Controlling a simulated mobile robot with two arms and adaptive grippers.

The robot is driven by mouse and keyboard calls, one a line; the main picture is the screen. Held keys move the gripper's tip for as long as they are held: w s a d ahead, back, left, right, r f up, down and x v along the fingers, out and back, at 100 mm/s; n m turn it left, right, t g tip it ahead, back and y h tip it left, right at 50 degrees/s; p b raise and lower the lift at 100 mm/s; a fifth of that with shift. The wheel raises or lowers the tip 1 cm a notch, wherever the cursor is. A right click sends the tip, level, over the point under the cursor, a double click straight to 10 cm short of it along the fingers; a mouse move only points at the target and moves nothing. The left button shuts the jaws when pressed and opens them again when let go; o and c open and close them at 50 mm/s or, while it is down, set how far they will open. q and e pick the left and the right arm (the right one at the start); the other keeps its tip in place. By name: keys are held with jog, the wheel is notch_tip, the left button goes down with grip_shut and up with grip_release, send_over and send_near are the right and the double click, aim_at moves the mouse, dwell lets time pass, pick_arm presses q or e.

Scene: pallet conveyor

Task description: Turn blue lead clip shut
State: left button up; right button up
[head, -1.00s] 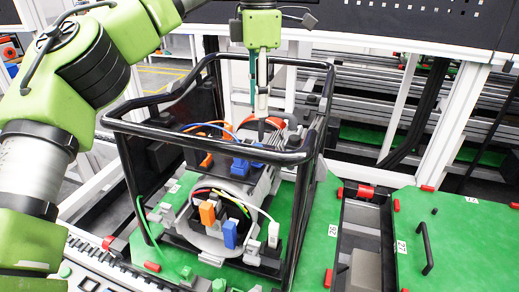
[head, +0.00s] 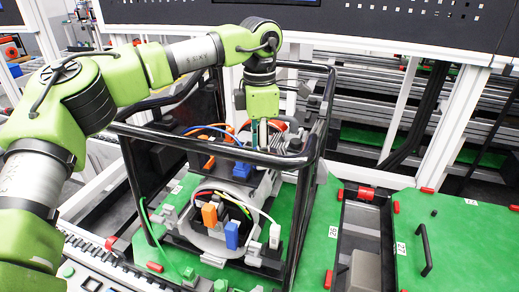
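A blue clip (head: 232,234) stands upright at the front of the grey unit (head: 207,243), between an orange clip (head: 209,214) and a white clip (head: 275,235). More blue clip parts (head: 241,169) sit farther back on the unit. I cannot tell which blue one is the lead clip or whether it is turned shut. My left gripper (head: 258,136) points down inside the black frame, behind the rear blue parts. Its fingertips are small and partly lost against the unit, so its opening and any contact are unclear. My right gripper is not in view.
A black tubular frame (head: 305,158) surrounds the unit, with bars above and beside it. Thin coloured leads loop over the unit. A green pallet surface (head: 400,205) lies to the right, with a dark recessed tray (head: 362,236) and a black handle (head: 424,250).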

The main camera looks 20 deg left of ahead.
pick_arm(q)
grip_shut()
jog(key=shift+n, duration=0.4)
jog(key=n+b, duration=0.1)
jog(key=n, duration=0.2)
jog(key=n+b, duration=0.1)
jog(key=n, duration=0.4)
jog(key=shift+n, duration=0.3)
jog(key=n+b, duration=0.1)
jog(key=n, duration=0.3)
jog(key=shift+w, duration=0.1)
jog(key=n+b, duration=0.1)
jog(key=n, duration=0.3)
jog(key=shift+a+r, duration=0.1)
jog(key=shift+n, duration=0.4)
